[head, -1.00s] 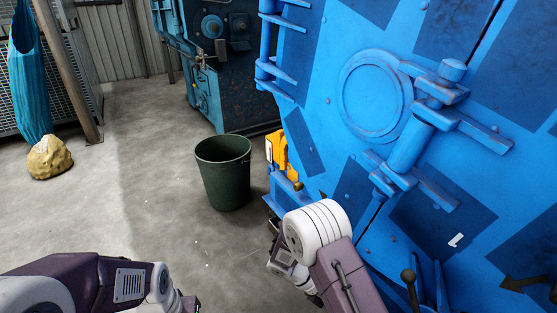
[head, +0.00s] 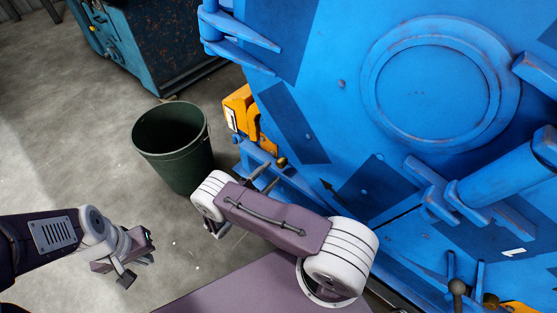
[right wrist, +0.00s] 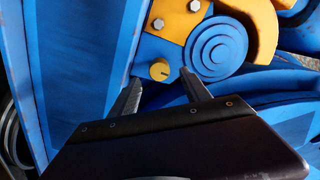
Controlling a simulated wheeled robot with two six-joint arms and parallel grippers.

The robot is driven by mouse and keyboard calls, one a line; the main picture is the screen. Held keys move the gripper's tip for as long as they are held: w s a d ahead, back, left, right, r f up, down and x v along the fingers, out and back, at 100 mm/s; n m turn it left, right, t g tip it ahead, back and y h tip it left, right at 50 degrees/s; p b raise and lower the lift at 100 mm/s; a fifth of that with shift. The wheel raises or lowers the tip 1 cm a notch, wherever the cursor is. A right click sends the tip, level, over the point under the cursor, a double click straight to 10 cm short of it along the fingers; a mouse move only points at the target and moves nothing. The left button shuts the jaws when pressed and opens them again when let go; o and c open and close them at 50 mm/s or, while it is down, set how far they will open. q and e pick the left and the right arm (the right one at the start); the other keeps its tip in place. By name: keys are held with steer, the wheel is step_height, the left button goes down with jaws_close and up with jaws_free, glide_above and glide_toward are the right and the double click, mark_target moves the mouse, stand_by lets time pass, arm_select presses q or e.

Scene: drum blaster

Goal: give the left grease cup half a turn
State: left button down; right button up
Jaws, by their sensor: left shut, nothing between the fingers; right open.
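The left grease cup (right wrist: 160,69) is a small round brass knob with a dark mark on its face, on a blue plate in the right wrist view. It also shows small in the head view (head: 282,161), low on the blue machine. My right gripper (right wrist: 161,80) is open, its two dark fingers pointing at the plate. The cup appears between the fingertips and a little beyond them; I see no contact. In the head view my right gripper (head: 264,177) is partly hidden by its arm. My left gripper (head: 136,270) is shut and empty over the floor, away from the machine.
Beside the cup are blue stepped discs (right wrist: 217,50) and a yellow bracket with bolts (right wrist: 180,20). A blue wall (right wrist: 75,60) rises to the left. A green bin (head: 172,148) stands on the floor left of the machine. The floor around my left gripper is clear.

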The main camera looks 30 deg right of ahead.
mark_target(279, 166)
steer(key=b+x, duration=0.2)
steer(key=x, duration=0.4)
steer(key=shift+d+f, duration=0.2)
steer(key=shift+w+d+r, duration=0.15)
steer(key=shift+d, duration=0.1)
jaws_close()
